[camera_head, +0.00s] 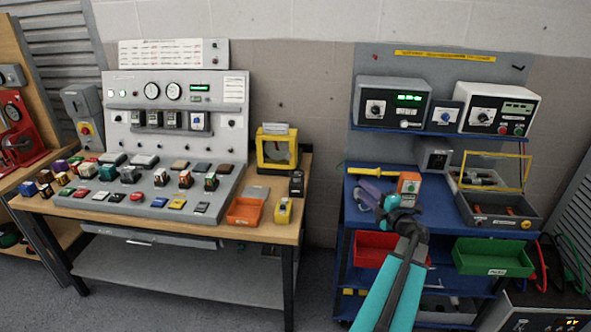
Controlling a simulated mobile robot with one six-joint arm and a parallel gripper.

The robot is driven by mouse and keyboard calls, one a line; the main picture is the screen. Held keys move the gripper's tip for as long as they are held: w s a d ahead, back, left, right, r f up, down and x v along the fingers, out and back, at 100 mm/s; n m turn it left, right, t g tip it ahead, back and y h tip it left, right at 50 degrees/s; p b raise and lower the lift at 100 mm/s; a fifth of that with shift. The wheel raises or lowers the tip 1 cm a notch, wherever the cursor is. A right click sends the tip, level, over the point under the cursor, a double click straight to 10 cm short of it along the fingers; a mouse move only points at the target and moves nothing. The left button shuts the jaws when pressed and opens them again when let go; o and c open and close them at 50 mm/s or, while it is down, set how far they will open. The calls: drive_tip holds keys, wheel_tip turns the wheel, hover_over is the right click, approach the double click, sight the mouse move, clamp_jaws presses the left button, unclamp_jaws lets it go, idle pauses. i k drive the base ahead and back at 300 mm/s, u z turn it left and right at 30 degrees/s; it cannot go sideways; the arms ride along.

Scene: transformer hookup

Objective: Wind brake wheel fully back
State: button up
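I cannot make out a brake wheel for certain. A red machine (20,130) with a round part on its front stands at the far left edge, partly cut off by the frame. A yellow-framed unit (277,147) stands at the back right of the wooden bench; its inside is too small to read. My gripper (366,193) is at the end of my teal arm, over the left part of the blue cart, far to the right of both. Its fingers are small and seen at an angle, so its opening is unclear.
The wooden bench (255,232) carries a sloped grey panel (150,187) with several coloured blocks. Red (372,250) and green (492,257) bins hang in front.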

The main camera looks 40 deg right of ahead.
sight(297, 175)
drive_tip(key=i, duration=0.85)
drive_tip(key=u, duration=0.05)
